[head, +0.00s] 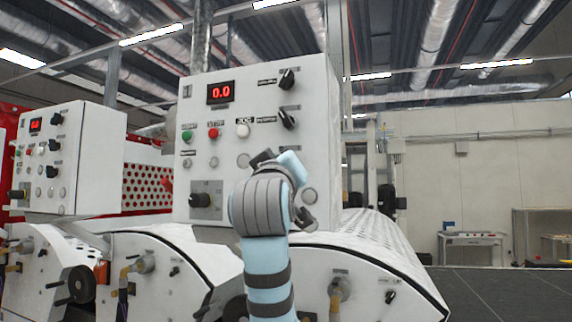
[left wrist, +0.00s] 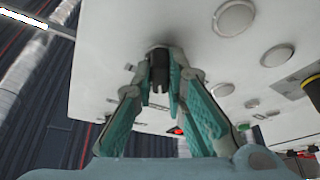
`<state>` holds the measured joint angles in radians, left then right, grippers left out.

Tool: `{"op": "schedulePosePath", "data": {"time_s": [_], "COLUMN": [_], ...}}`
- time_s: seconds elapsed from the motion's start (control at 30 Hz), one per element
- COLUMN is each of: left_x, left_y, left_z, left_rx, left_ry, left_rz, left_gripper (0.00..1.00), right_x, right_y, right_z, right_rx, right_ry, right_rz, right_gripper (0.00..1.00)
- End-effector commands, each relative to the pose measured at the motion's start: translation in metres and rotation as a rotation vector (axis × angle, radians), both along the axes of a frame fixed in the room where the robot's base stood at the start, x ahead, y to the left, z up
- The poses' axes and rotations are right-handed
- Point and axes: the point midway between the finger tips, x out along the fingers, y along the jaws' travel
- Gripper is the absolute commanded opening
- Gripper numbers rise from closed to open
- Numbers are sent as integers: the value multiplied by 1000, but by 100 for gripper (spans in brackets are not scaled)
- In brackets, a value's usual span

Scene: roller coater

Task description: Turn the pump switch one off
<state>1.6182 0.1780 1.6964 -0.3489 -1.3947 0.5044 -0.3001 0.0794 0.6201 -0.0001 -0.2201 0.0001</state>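The control panel (head: 330,130) is a white upright box with a red "0.0" display (head: 220,92). Two black rotary switches show at its upper right, one above (head: 287,80) and one below (head: 287,119). My left gripper (left wrist: 160,85) is in front of the panel's lower right, where it hides part of the panel in the head view. In the left wrist view a black knob (left wrist: 158,72) sits between its fingertips, close to both. I cannot tell whether the fingers press on it. The knob's label is not readable. My right gripper is not in view.
A green button (head: 187,135), a red button (head: 213,133) and a large black dial (head: 200,200) are on the panel's left. Round white buttons (left wrist: 232,18) lie near my fingers. A second panel (head: 85,150) stands at left. Curved machine housings (head: 370,270) are below; open floor is at right.

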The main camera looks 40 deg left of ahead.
Motion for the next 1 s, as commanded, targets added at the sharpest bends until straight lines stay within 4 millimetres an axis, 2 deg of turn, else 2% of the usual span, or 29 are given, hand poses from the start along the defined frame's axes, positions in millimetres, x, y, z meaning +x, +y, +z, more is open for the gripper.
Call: {"op": "schedulePosePath", "data": {"time_s": [0.03, 0.1, 0.13, 0.47, 0.57, 0.83, 1.0], "left_x": [0, 0, 0, -3, -15, -74, -95], "left_y": [0, 0, 0, -2, -10, -46, -58], "left_z": [0, 0, 0, -1, -5, -29, -38], "left_rx": [-1, 0, 0, 2, 1, 0, 0], "left_ry": [0, 0, 0, -1, -3, -5, -2], "left_rz": [0, 0, 0, 0, -1, -4, -2], "left_gripper": [19, 30, 32, 32, 32, 32, 32], "right_x": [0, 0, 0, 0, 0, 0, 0], "right_y": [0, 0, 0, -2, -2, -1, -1], "right_z": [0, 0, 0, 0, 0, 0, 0], "right_rx": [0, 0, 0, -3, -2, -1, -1], "right_ry": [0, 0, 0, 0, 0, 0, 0], "right_rz": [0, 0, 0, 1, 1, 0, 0], "right_gripper": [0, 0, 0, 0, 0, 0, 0]}}
